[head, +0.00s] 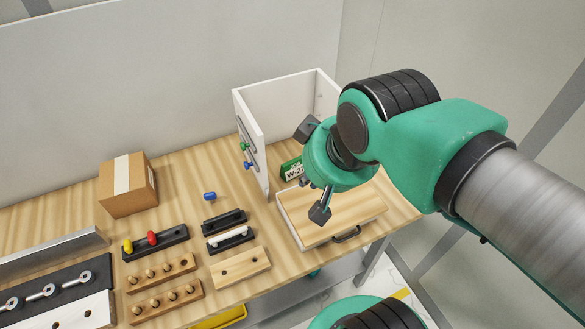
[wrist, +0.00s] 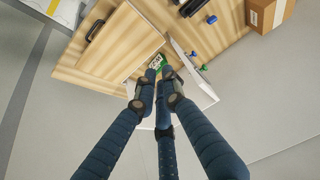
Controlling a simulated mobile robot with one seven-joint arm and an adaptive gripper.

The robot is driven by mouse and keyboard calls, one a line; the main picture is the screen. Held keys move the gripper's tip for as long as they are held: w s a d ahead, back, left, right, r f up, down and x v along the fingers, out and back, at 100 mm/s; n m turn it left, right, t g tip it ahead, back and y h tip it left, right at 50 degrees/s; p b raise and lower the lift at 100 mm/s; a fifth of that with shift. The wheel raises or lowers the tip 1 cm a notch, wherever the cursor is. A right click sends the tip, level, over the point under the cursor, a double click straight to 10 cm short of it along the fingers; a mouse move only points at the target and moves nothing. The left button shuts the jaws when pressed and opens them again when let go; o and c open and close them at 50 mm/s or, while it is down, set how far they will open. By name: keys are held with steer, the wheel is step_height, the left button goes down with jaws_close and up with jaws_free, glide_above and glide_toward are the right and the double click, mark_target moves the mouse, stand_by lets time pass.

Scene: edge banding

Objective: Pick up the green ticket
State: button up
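The green ticket (head: 291,169) has a white area with dark lettering that starts "W-2". In the head view it sits at the open white cabinet, behind the wooden panel, and my gripper partly hides it. In the wrist view the green ticket (wrist: 157,62) shows just beyond two of the fingertips, partly covered by them. My gripper (head: 312,172) has its dark-tipped fingers spread apart with nothing between them. In the wrist view the fingers of my gripper (wrist: 160,98) point toward the ticket. I cannot tell the exact gap to it.
The white cabinet (head: 252,140) has walls close around the ticket. A wooden panel (head: 335,212) with a dark handle lies in front. A cardboard box (head: 128,187), a blue piece (head: 209,196) and several wooden and black holders stand to the left on the table.

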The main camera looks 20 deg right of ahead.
steer(key=o, duration=1.2)
steer(key=w+d+f+m+g+p, duration=0.2)
steer(key=w+d+m, duration=0.15)
steer(key=w, duration=0.65)
steer(key=w+d+f+m+g+p, duration=0.1)
steer(key=w+d+f+m, duration=0.1)
steer(key=w+m, duration=0.5)
steer(key=w+d+f+m+g+p, duration=0.1)
steer(key=w+d+f+m, duration=0.1)
steer(key=w+f, duration=0.3)
steer(key=w+d+f+m+g+y+p, duration=0.1)
steer(key=w+d+f+m, duration=0.1)
steer(key=w+f, duration=0.3)
steer(key=w+d+f+m, duration=0.2)
steer(key=w+d+f, duration=0.2)
steer(key=f, duration=0.4)
steer(key=shift+w+d+f+g+y+p, duration=0.15)
steer(key=shift+w+f+g+y+p, duration=0.05)
steer(key=shift+w, duration=0.2)
steer(key=shift+w+d+f+g+y+p, duration=0.15)
steer(key=shift+w+g+y+p, duration=0.05)
steer(key=shift+w, duration=0.15)
